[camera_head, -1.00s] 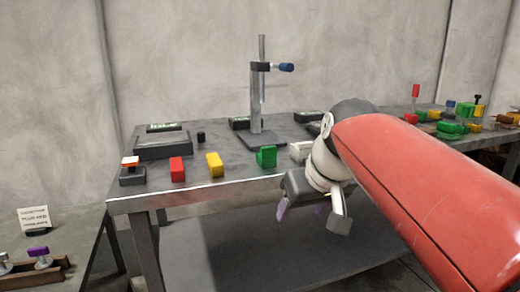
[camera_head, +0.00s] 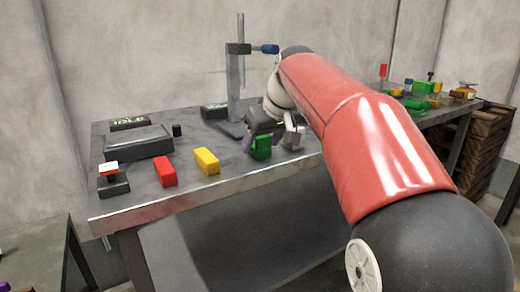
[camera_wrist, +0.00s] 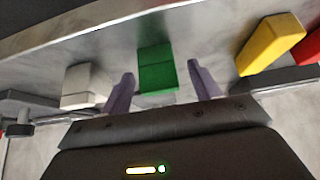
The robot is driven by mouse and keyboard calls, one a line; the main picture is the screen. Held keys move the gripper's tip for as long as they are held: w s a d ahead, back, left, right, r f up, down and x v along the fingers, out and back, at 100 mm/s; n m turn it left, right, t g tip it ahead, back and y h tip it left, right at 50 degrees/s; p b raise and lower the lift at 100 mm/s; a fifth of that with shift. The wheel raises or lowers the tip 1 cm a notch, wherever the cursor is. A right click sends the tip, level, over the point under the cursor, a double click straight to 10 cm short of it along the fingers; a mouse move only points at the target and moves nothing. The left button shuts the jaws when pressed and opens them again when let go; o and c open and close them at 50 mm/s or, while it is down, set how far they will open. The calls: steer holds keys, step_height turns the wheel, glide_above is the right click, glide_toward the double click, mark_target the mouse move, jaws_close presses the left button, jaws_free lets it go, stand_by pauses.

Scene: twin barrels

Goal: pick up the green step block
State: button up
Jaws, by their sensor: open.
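The green step block (camera_head: 261,148) stands near the front edge of the metal table, partly covered by my gripper (camera_head: 267,141) in the head view. In the wrist view the green step block (camera_wrist: 156,72) shows its stepped faces. My gripper (camera_wrist: 160,72) is open, with one purple finger on each side of the block in that view. A gap shows between each finger and the block. I cannot tell how far down around the block the fingers reach.
A yellow block (camera_head: 206,161) and a red block (camera_head: 164,172) stand left of the green one in the head view. A white block (camera_wrist: 78,86) lies close beside one finger in the wrist view. A clamp stand (camera_head: 237,75) rises behind.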

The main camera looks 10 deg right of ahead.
steer(key=shift+w+f, duration=0.3)
steer(key=shift+f, duration=0.15)
steer(key=c, duration=1.3)
steer(key=shift+c, duration=0.2)
steer(key=shift+r, duration=0.2)
